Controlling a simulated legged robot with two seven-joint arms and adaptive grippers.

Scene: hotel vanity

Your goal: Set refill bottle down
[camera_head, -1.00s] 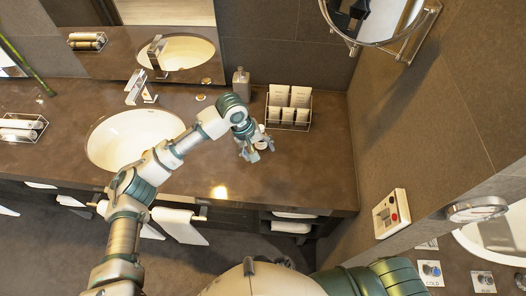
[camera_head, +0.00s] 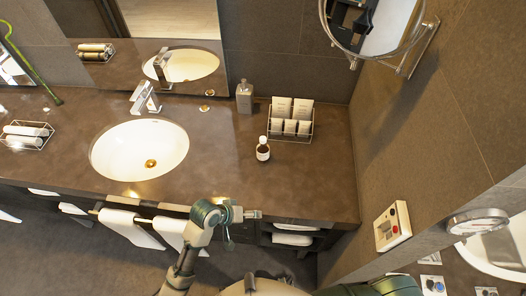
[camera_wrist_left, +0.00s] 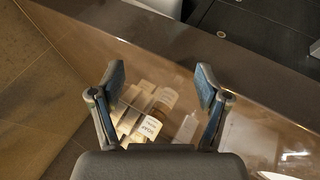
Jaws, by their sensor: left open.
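The refill bottle (camera_head: 263,151) is a small dark brown bottle with a white cap and a pale label. It stands upright on the brown vanity counter (camera_head: 225,165), right of the sink and in front of the wire basket. My left gripper (camera_head: 246,228) is at the counter's front edge, below the bottle in the head view and apart from it. In the left wrist view the gripper (camera_wrist_left: 160,82) has its fingers spread with nothing held between them. My right gripper is out of view.
A wire basket (camera_head: 291,137) of white packets and a grey dispenser (camera_head: 244,98) stand behind the bottle. The sink (camera_head: 138,150) with its tap (camera_head: 145,98) is to the left. White towels (camera_head: 130,228) hang below the front edge. The counter's right front is clear.

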